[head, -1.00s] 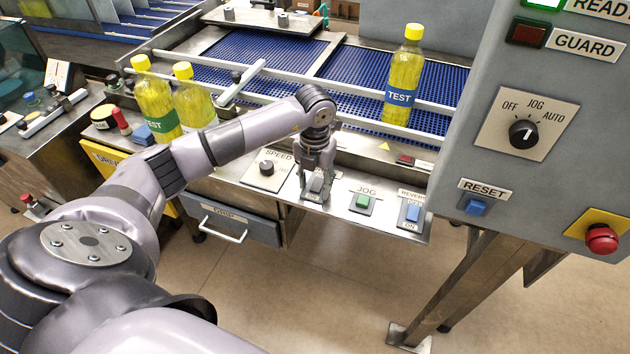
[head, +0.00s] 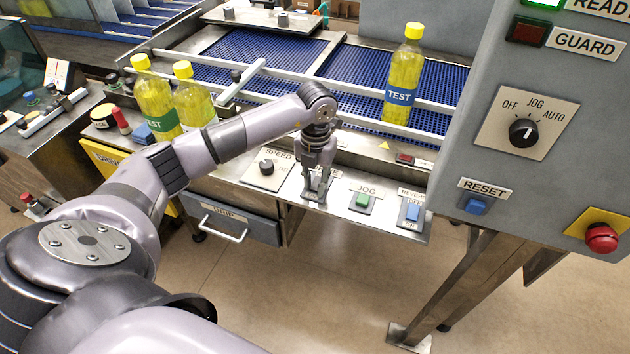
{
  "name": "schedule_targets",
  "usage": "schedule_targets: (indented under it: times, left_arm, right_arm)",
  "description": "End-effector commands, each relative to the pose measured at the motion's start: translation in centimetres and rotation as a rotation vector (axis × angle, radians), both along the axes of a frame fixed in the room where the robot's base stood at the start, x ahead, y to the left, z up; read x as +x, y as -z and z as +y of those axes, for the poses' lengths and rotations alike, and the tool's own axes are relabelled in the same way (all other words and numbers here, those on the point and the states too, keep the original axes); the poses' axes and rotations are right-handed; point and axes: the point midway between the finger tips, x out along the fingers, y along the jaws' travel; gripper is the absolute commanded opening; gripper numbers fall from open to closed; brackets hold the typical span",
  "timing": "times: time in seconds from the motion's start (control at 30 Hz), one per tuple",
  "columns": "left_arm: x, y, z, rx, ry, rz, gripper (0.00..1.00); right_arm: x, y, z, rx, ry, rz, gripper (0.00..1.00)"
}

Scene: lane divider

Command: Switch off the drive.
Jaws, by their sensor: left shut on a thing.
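My left gripper (head: 317,195) points down at the conveyor's front control panel, between the speed knob (head: 266,168) and the green jog button (head: 362,200). Its fingers are shut on the drive switch, which is mostly hidden by them; its label is partly covered. I cannot tell the switch's position. My right gripper is not in view.
A blue reverse switch (head: 412,212) sits right of the jog button. The grey cabinet at right carries a mode dial (head: 523,132), a blue reset button (head: 476,207) and a red stop button (head: 601,238). A TEST bottle (head: 402,75) stands on the blue belt.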

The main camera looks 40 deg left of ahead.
Motion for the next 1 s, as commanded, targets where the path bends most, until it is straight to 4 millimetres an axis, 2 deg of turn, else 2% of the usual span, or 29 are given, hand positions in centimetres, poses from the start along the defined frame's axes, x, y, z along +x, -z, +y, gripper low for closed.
schedule_targets:
  times: [0.37, 0.77, 0.8, 1.0]
  left_arm:
    - [0.68, -0.19, 0.15, -0.048, -0.003, 0.205, 0.00]
    - [0.67, -0.34, 0.18, -0.055, -0.001, 0.229, 0.00]
    - [0.65, -0.34, 0.19, -0.055, -0.001, 0.229, 0.24]
    - [0.66, -0.33, 0.18, -0.055, -0.001, 0.228, 0.38]
  right_arm:
    - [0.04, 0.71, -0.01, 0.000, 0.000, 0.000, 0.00]
    - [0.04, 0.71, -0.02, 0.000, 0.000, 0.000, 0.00]
    - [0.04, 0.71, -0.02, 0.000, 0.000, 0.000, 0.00]
    - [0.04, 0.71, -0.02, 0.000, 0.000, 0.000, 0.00]
